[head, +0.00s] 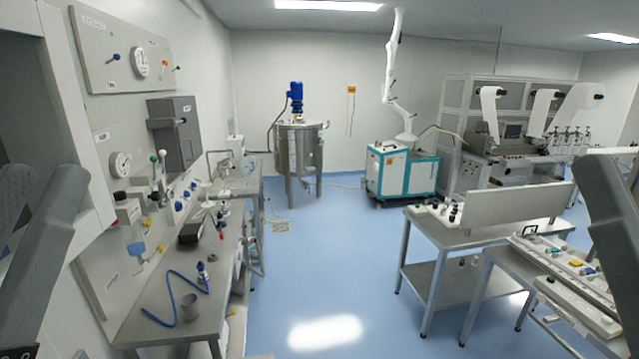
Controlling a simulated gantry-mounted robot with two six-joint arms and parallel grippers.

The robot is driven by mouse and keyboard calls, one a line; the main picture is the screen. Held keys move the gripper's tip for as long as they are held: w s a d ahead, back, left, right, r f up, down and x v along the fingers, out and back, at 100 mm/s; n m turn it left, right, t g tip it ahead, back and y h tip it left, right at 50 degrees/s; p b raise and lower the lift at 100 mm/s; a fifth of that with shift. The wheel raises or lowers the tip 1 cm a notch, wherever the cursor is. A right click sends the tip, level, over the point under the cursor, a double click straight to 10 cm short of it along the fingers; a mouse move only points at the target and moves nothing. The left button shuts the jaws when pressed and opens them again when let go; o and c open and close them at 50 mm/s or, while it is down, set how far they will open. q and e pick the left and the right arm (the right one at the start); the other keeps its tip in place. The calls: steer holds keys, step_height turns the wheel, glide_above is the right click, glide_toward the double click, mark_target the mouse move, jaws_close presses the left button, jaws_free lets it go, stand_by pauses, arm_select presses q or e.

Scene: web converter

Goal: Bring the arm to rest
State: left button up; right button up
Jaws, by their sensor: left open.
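My left gripper (14,205) shows only in part at the left edge of the head view, dark and partly cut off by the frame. It is open, and I see nothing held in it.
A left bench (150,318) carries a blue hose (172,308) and a grey cup (190,307). A panel with gauges stands behind it. Tables (485,238) stand at the right. A steel tank (299,155) and a teal-white cart (402,172) stand farther back. The blue floor between is clear.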

arm_select(q)
step_height(320, 180, up, 14)
steer(key=s+p, duration=0.1)
steer(key=p, duration=1.2)
steer(key=shift+r, duration=0.25)
arm_select(e)
step_height(320, 180, up, 13)
steer(key=shift+r, duration=0.15)
arm_select(q)
steer(key=shift+s, duration=0.15)
